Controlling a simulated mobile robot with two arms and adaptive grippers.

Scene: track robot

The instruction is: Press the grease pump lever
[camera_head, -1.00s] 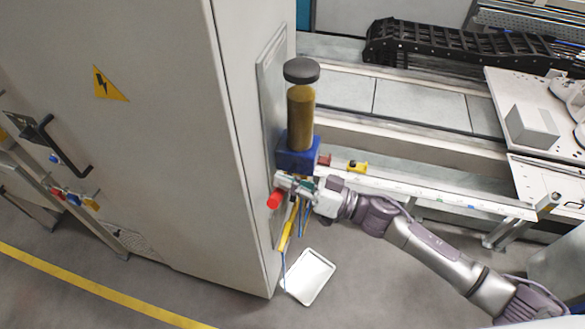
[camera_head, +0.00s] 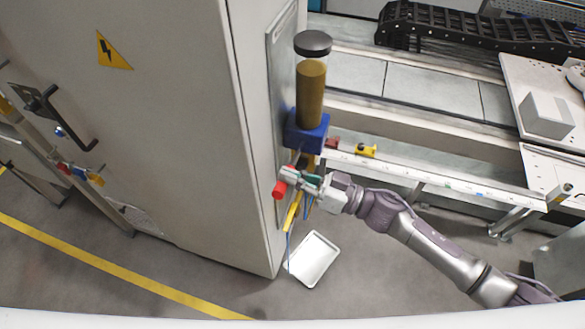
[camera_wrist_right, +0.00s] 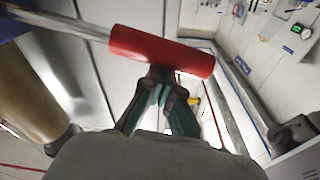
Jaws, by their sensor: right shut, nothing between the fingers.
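The grease pump has a blue body (camera_head: 306,130) and an amber reservoir (camera_head: 311,94) with a black cap. It is mounted on the side of the grey cabinet. Its lever is a metal rod ending in a red handle (camera_head: 279,189), below the blue body. The red handle (camera_wrist_right: 160,52) also lies across the right wrist view. My right gripper (camera_head: 301,180) is shut and empty, right at the handle; in the right wrist view its fingertips (camera_wrist_right: 162,80) meet the handle's lower edge. I cannot tell if they touch. My left gripper is out of view.
The tall grey cabinet (camera_head: 170,130) fills the left. A yellow hose (camera_head: 292,212) hangs below the pump, and a white tray (camera_head: 313,260) lies on the floor. A machine rail (camera_head: 440,182) and a black cable chain (camera_head: 470,30) are at the right.

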